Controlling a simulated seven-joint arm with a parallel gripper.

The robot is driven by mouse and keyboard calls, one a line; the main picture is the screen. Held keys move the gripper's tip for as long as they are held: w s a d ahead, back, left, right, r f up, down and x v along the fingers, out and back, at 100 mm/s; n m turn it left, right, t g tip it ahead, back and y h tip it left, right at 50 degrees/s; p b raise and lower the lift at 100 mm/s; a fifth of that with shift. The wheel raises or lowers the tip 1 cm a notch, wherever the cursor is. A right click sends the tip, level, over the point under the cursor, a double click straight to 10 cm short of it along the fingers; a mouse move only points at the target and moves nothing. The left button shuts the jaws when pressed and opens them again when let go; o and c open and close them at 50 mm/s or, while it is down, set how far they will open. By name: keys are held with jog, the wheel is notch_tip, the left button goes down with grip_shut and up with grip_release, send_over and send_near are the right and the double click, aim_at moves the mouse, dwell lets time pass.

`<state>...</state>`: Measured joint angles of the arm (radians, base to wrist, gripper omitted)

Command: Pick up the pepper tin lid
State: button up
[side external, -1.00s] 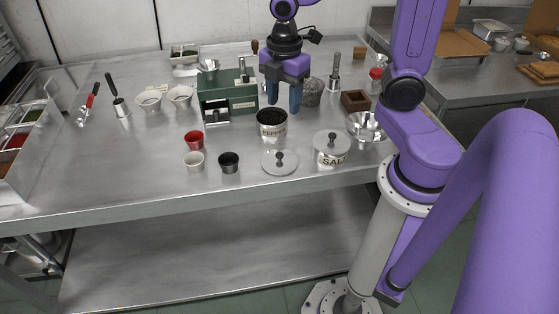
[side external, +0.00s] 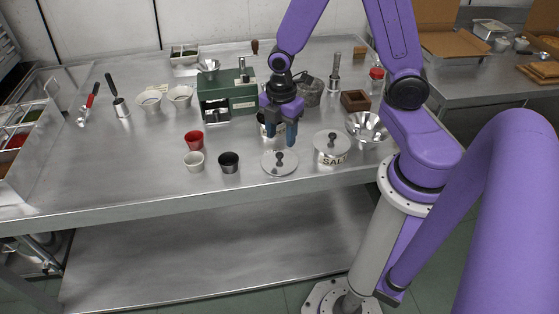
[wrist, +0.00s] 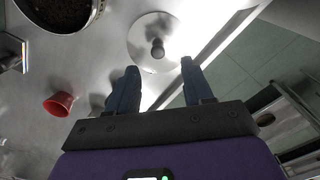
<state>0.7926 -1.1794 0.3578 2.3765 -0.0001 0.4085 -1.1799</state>
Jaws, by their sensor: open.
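The pepper tin lid (side external: 268,167) is a round metal disc with a dark knob, lying flat on the steel table near its front edge. In the wrist view the lid (wrist: 140,46) is ahead of my fingertips, its knob near its middle. My gripper (side external: 281,140) is open and empty, above and just behind the lid, apart from it. Its two blue fingers (wrist: 158,72) show in the wrist view. The open tin with dark contents (wrist: 62,12) is at the upper left there; in the side view my gripper mostly hides it.
The lidded salt tin (side external: 331,158) stands right of the lid. A black cup (side external: 229,162), a white cup (side external: 194,162) and a red cup (side external: 194,140) stand to the left. A metal bowl (side external: 366,127) is farther right. The table's left front is clear.

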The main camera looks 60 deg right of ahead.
aim_at(279, 154)
jog(key=shift+w+a+f, duration=0.1)
jog(key=shift+f, duration=1.45)
jog(key=shift+w+f, duration=0.1)
jog(key=shift+f, duration=1.45)
grip_shut()
